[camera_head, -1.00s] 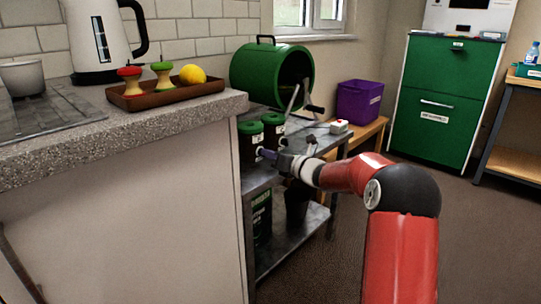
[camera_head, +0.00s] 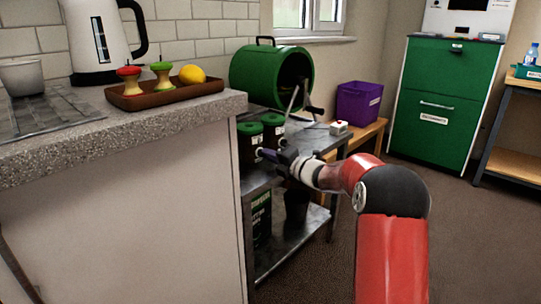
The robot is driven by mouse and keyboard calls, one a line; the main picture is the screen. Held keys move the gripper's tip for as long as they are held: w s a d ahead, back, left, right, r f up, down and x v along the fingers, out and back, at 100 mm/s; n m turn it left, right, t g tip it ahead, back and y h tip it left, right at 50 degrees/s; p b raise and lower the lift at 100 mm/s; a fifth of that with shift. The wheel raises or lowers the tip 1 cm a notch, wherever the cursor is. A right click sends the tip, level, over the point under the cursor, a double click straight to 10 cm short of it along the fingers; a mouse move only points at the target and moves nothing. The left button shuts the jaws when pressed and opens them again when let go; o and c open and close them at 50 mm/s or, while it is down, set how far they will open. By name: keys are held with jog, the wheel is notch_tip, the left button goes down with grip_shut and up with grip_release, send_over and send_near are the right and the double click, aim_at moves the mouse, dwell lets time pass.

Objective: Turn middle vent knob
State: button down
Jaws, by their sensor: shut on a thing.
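Two dark bins with green lids stand on the metal bench beside the counter, a left bin (camera_head: 249,144) and a right bin (camera_head: 273,128). My gripper (camera_head: 264,154) reaches in from the right, at the front of these bins. It is shut on a small part there, which I take to be the vent knob. The knob is small and mostly hidden by the fingers, so its angle cannot be told. A pale ring shows at the fingertips. Other vent knobs cannot be made out.
A green drum (camera_head: 252,72) lies open behind the bins, with a metal handle near its mouth. The counter (camera_head: 180,122) edge is close on the left. A small white box (camera_head: 339,128) and a purple crate (camera_head: 358,103) are to the right.

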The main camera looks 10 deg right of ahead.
jog(key=shift+f+m+p, duration=0.1)
jog(key=shift+m+p, duration=0.45)
jog(key=shift+m, duration=1.45)
jog(key=shift+f, duration=0.1)
jog(key=c, duration=1.5)
grip_release()
jog(key=shift+c, duration=0.2)
jog(key=v, duration=0.8)
jog(key=shift+w, duration=0.1)
